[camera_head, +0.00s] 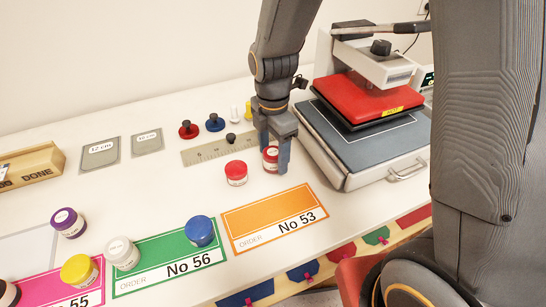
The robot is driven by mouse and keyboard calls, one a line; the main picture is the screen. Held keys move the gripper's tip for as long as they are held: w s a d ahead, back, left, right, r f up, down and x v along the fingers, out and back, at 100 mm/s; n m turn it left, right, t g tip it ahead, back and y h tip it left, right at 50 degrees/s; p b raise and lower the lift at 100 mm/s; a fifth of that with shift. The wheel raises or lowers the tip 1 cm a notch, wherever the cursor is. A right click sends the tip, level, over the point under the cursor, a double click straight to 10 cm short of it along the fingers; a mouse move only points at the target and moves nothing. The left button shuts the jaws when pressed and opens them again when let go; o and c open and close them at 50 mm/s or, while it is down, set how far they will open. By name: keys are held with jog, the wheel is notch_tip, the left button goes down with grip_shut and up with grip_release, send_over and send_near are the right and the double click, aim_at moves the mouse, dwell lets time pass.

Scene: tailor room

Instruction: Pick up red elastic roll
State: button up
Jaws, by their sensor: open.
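A short red roll with a round white label on top (270,160) stands on the white table, partly hidden by my gripper. My gripper (275,158) points down over it with its jaws open. One finger shows at the roll's right side; the other is hard to make out. I cannot tell whether the fingers touch the roll. A second, similar red roll (236,174) stands just to the left, clear of my gripper and fully visible. Both are upright behind the orange No 53 order card (250,222).
A heat press (375,165) stands close on the right. A metal ruler (205,152) and red (188,130) and blue (215,122) knobbed pieces lie behind. Blue (200,230), white (122,252), yellow (79,270) and purple (67,222) rolls stand front left. A wooden DONE box (45,158) is far left.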

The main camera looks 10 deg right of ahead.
jog(key=shift+f, duration=0.4)
jog(key=c, duration=1.1)
jog(key=shift+r, duration=0.1)
